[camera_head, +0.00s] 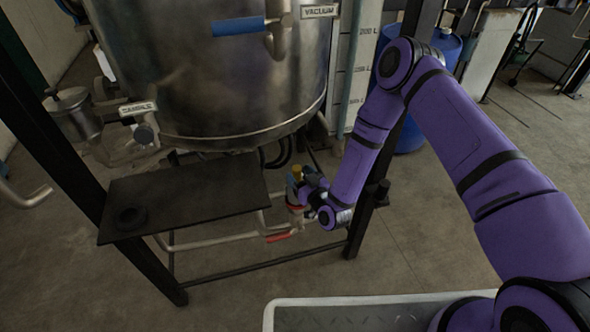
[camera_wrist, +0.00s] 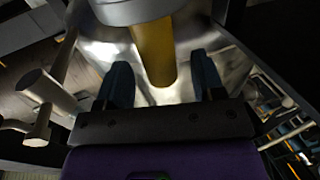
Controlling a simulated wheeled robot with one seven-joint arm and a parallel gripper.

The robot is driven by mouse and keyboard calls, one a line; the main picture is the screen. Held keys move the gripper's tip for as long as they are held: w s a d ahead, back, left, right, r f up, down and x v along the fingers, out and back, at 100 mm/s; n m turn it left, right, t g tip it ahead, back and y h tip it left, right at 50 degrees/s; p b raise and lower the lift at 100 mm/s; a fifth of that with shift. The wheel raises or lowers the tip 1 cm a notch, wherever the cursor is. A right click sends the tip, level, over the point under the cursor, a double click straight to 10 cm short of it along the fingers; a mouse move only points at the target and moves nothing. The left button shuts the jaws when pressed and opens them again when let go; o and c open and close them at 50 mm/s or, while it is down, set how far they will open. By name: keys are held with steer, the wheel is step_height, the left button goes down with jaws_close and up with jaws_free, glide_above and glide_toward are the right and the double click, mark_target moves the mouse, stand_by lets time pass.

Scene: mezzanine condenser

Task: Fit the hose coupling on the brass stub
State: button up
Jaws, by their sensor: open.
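In the wrist view a brass-yellow cylinder (camera_wrist: 153,52), which looks like the brass stub, runs down from a pale grey round part (camera_wrist: 135,10). My gripper (camera_wrist: 162,75) is open, with one dark finger on each side of the cylinder and gaps between. I cannot tell how deep the cylinder sits between the fingers. In the head view my gripper (camera_head: 308,187) is at the pipework right of the black shelf, beside a small yellow part (camera_head: 296,173). A dark ring (camera_head: 132,217) lies on the shelf's left end; I cannot tell whether it is the hose coupling.
The black shelf (camera_head: 200,195) is otherwise bare. A steel tank (camera_head: 220,80) hangs above it, with a sample valve (camera_head: 140,118) at left. A red handle (camera_head: 278,238) is on the low pipe. Black frame posts (camera_head: 366,215) stand close to my arm. A blue barrel (camera_head: 446,50) stands behind.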

steer(key=v, duration=0.7)
stand_by(0.4)
steer(key=w+d+r+n+g+h, duration=0.1)
steer(key=w+d+r+g, duration=0.1)
steer(key=w+r, duration=0.35)
steer(key=w+d+r+n+g+h, duration=0.1)
steer(key=w+d+r, duration=0.15)
steer(key=r, duration=0.65)
steer(key=s+d+r+m+g+h, duration=0.15)
steer(key=d+r, duration=0.25)
steer(key=r, duration=0.5)
steer(key=d+r+g+h, duration=0.15)
steer(key=d+r, duration=0.25)
steer(key=r, duration=0.4)
steer(key=s+d+r+m+g+h, duration=0.1)
steer(key=s+d+r+m+h, duration=0.1)
steer(key=s+d+r, duration=0.35)
steer(key=s+d+r+m+h, duration=0.2)
steer(key=s+d+r, duration=0.1)
steer(key=s+r, duration=0.55)
steer(key=s+d+r+m+g, duration=0.1)
steer(key=s, duration=0.8)
steer(key=s+d+r+m+g, duration=0.1)
steer(key=s+d+r+g, duration=0.1)
steer(key=s, duration=0.8)
steer(key=shift+d+r+m, duration=0.2)
steer(key=shift+d+m, duration=0.1)
steer(key=shift+m, duration=0.05)
